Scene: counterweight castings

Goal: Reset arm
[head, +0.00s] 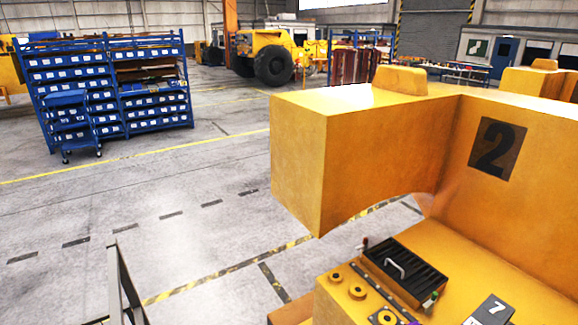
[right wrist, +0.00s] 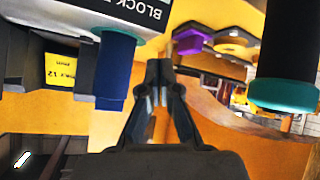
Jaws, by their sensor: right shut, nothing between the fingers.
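My right gripper (right wrist: 158,72) shows in the right wrist view with its two dark fingers together at the tips and nothing between them. Behind it is an orange-yellow casting surface. A blue cylinder (right wrist: 115,68) hangs in view to the left of the fingers, and a dark cylinder with a teal rim (right wrist: 284,94) is to the right. Neither gripper shows in the head view. The big yellow casting (head: 298,165) marked 2 stands at the right there.
A blue shelf rack (head: 155,100) stands at the back left. The floor (head: 180,220) between is clear.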

